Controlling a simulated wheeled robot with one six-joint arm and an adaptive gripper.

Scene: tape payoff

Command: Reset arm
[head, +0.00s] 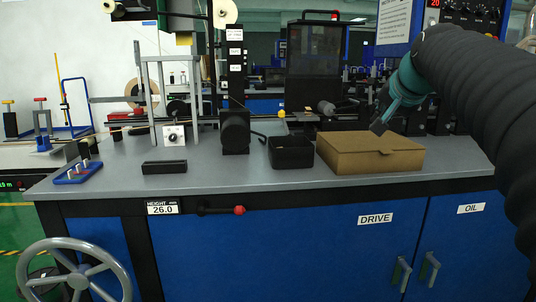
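My arm, in a black ribbed sleeve, comes in from the right side of the head view. My gripper (379,126) hangs above the back of a closed brown cardboard box (370,155), its tip pointing down and left. Its teal body shows above the dark tip. I cannot make out two separate fingers or anything held between them. I cannot tell whether the tip touches the box or only overlaps it in the view.
The grey bench top (225,176) carries a black open bin (291,152), a black block (164,167) and a blue rack (78,173). Machine posts and a dark cabinet (314,62) stand behind. A handwheel (74,278) is at lower left. The bench's front strip is mostly clear.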

